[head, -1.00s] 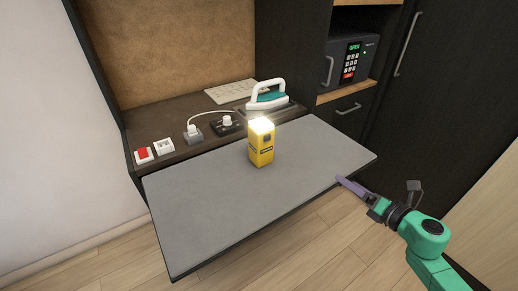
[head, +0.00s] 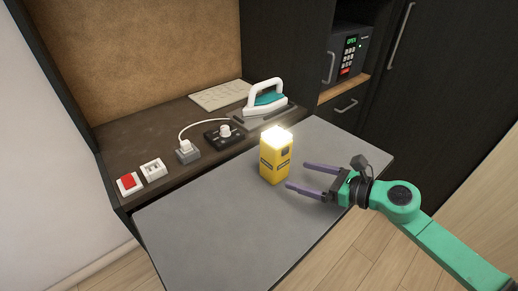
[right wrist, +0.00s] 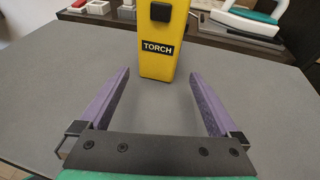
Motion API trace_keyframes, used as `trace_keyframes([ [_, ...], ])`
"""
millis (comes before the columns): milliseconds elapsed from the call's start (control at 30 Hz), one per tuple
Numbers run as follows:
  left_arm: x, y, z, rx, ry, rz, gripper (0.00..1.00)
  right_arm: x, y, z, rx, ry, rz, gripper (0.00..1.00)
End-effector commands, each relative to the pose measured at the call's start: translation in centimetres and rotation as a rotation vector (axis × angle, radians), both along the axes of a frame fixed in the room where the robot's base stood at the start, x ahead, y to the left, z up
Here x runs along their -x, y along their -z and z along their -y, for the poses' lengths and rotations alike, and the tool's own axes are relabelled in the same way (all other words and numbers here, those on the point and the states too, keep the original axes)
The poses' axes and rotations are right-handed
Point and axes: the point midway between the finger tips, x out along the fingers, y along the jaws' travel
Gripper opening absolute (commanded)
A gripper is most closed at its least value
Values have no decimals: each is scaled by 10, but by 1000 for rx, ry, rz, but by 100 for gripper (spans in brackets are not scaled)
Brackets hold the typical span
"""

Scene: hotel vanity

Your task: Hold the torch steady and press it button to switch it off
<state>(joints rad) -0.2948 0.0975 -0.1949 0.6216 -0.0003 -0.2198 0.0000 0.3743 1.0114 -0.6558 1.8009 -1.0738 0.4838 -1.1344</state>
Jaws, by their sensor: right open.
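A yellow torch (head: 275,160) stands upright on the grey tabletop (head: 215,225), its top glowing bright white. In the right wrist view the torch (right wrist: 160,62) shows a black "TORCH" label, with a dark square button (right wrist: 161,12) above it. My right gripper (head: 297,176) is open and empty, just to the right of the torch, its purple fingers pointing at it. In the right wrist view the torch stands ahead of and between the two fingertips (right wrist: 160,73), apart from both. My left gripper is not in view.
Behind the tabletop, a dark shelf holds a red switch (head: 128,182), a white socket (head: 153,169), a grey plug block (head: 187,152), a black dial box (head: 224,135) and an iron (head: 266,97). A safe (head: 347,53) stands at the back right. The front tabletop is clear.

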Motion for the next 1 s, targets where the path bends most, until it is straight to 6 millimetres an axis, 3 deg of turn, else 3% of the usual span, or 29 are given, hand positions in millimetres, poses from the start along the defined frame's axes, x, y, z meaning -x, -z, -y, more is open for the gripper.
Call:
trace_keyframes([
  [300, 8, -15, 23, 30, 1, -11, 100, -28, 12, -41, -4, 1, 1, 98],
  [500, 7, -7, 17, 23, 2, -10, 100, -45, 26, -66, -1, 0, 2, 98],
  [900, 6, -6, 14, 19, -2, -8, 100, -52, 29, -76, -1, 0, -1, 98],
  [1000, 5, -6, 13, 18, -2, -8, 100, -52, 29, -76, -1, 0, -1, 59],
])
